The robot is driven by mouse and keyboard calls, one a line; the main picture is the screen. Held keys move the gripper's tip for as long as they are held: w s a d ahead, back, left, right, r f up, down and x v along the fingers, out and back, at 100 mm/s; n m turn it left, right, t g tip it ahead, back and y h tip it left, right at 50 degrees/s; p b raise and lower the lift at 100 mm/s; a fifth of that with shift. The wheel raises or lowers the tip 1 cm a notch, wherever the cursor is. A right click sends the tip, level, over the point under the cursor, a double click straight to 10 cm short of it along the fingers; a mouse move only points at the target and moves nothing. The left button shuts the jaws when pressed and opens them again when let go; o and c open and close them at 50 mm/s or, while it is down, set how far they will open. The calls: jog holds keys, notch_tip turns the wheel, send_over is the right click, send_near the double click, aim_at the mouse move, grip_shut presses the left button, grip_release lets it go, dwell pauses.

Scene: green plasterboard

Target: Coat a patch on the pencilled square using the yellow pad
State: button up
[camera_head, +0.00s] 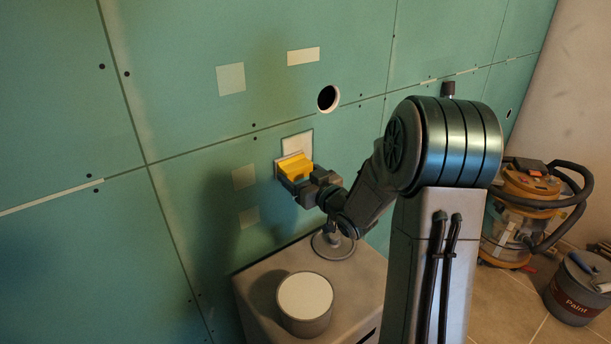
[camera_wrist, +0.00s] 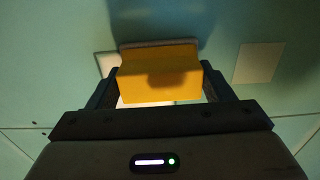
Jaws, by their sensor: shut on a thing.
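My gripper (camera_head: 291,180) is shut on the yellow pad (camera_head: 295,166). In the wrist view the yellow pad (camera_wrist: 160,78) sits between the two fingers, with its far face at the green wall. I cannot tell for sure whether it touches. The pad is at the lower left part of a white patch (camera_head: 300,141) on the wall. The pad and gripper hide part of that patch. Pencil lines around it are too fine to make out clearly.
Several paler squares, one at the upper left (camera_head: 230,79), mark the green wall (camera_head: 190,40). A round hole (camera_head: 328,98) is above right. A tub with a white top (camera_head: 305,297) stands on a grey cabinet (camera_head: 262,272) below. A vacuum (camera_head: 530,190) and paint bucket (camera_head: 580,290) stand right.

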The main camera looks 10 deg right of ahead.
jog(key=shift+s+a, duration=0.3)
jog(key=shift+a, duration=0.65)
jog(key=shift+b+v, duration=0.6)
jog(key=shift+v, duration=2.4)
jog(key=shift+d, duration=0.1)
jog(key=shift+v, duration=1.5)
